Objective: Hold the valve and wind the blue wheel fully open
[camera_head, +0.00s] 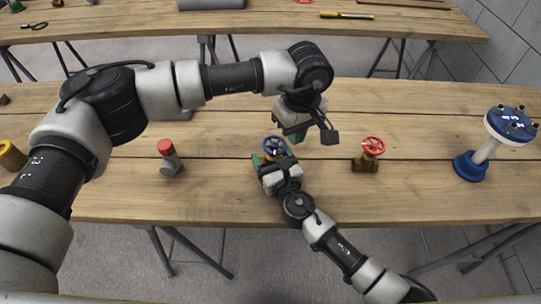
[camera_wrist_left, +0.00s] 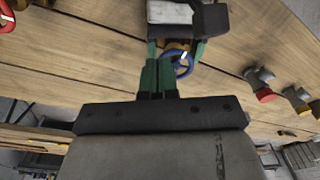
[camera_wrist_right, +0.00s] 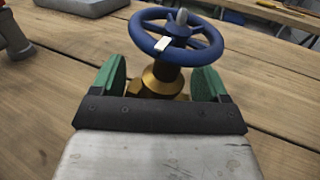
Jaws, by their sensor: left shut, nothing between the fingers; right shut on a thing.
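The blue wheel (camera_head: 274,147) tops a brass valve standing on the wooden table. In the right wrist view the spoked blue wheel (camera_wrist_right: 176,38) sits above the brass valve body (camera_wrist_right: 158,80). My right gripper (camera_wrist_right: 162,82) has its green fingers on either side of the body, shut on it below the wheel. My left gripper (camera_head: 297,133) points down just behind and right of the wheel in the head view. In the left wrist view its green fingers (camera_wrist_left: 157,78) are together and empty, near the blue wheel (camera_wrist_left: 181,66); I cannot tell whether they touch it.
A red-wheeled brass valve (camera_head: 370,153) stands to the right, with a blue flanged pipe piece (camera_head: 489,145) beyond it. A red-capped grey fitting (camera_head: 169,157) stands to the left. The table front between these is mostly clear.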

